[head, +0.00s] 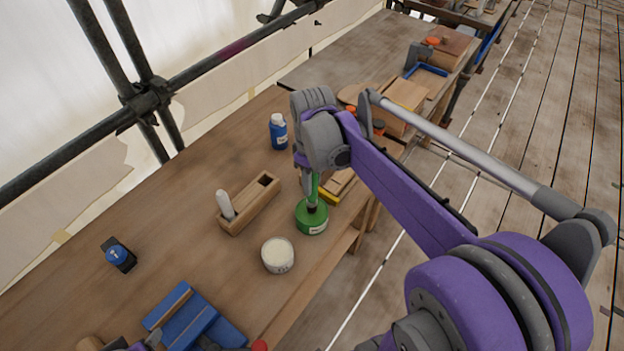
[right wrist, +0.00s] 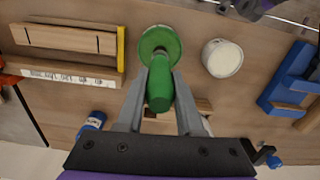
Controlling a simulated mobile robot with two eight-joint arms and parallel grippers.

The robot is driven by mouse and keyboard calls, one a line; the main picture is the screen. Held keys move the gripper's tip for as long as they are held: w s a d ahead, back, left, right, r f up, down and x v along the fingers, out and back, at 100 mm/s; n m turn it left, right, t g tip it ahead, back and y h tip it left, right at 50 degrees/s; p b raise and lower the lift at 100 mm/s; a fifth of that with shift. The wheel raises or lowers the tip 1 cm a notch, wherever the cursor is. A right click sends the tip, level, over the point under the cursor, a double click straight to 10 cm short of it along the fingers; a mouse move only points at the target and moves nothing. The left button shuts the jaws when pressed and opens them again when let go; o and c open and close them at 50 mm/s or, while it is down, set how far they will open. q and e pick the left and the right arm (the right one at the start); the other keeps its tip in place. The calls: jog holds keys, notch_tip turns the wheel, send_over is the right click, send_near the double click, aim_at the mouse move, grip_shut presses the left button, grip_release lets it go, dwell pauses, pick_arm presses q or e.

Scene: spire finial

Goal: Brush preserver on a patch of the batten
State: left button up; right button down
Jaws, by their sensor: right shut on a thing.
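My right gripper (head: 311,178) is shut on the green handle of a brush (head: 314,190), which points down. The handle (right wrist: 160,88) also shows between the fingers in the right wrist view. A green tin (head: 312,218) with a pale label stands on the bench right under the brush. The brush's dark lower end overlaps the tin's top; I cannot tell whether it is inside. A pale wooden piece with a yellow end (right wrist: 70,40), possibly the batten, lies beside the tin. My left gripper is not clearly seen.
A white tub (head: 278,255) stands close to the green tin. A wooden box (head: 250,205) with a white-handled tool, a blue bottle (head: 278,131) and a blue fixture (head: 193,322) are around. The bench's left middle is mostly clear. Scaffold poles run behind it.

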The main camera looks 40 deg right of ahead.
aim_at(313, 173)
pick_arm(q)
jog(key=shift+s+f, duration=0.2)
jog(key=shift+f, duration=0.2)
pick_arm(e)
jog(key=shift+f, duration=0.45)
dwell(0.8)
jog(key=shift+r+p, duration=0.45)
jog(key=shift+r, duration=0.85)
jog(key=shift+r+p, duration=1)
jog(key=shift+r, duration=1.3)
pick_arm(q)
jog(key=w+r, duration=0.2)
jog(key=r, duration=0.1)
jog(key=w+r, duration=0.1)
jog(key=r, duration=0.1)
pick_arm(e)
jog(key=shift+w, duration=0.1)
pick_arm(q)
jog(key=shift+s, duration=0.2)
jog(key=shift+w, duration=0.1)
pick_arm(e)
jog(key=shift+f, duration=0.1)
jog(key=shift+s, duration=0.2)
